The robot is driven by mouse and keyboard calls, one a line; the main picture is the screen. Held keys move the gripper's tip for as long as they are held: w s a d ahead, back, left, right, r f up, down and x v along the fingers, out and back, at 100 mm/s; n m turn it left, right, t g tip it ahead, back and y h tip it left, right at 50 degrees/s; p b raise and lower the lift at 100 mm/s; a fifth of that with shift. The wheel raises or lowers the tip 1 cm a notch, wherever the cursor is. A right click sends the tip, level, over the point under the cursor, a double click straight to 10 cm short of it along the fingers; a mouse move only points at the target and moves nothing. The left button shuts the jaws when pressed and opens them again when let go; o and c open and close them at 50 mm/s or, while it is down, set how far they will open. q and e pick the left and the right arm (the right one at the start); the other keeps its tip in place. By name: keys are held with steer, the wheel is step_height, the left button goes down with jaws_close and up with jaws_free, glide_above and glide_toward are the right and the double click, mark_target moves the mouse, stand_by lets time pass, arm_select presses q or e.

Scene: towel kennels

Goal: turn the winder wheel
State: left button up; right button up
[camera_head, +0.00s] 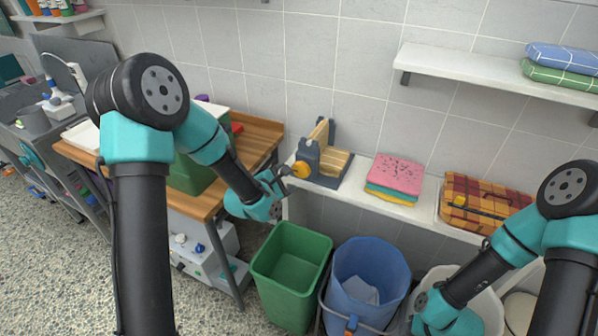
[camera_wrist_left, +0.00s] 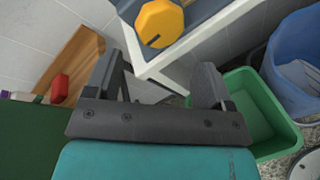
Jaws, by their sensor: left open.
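The winder (camera_head: 329,172), a dark grey frame with wooden slats, stands on the white ledge. Its yellow, faceted winder wheel (camera_head: 303,170) is on the side facing my left arm. My left gripper (camera_head: 287,172) is close beside the wheel, to its left in the head view. In the left wrist view the wheel (camera_wrist_left: 160,22) is at the top, beyond the fingertips, with a dark mark on its face. The left gripper (camera_wrist_left: 158,66) is open and empty there. My right arm reaches down at the lower right; its fingers do not show.
A green bin (camera_head: 290,277) and a blue bucket (camera_head: 366,280) stand below the ledge. Folded cloths (camera_head: 394,178) and a plaid basket (camera_head: 484,207) sit right of the winder. A wooden-topped table (camera_head: 255,137) is at left.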

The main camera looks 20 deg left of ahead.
mark_target(299, 171)
arm_select(q)
steer(key=x, duration=0.8)
steer(key=shift+w, duration=0.15)
steer(key=c, duration=0.6)
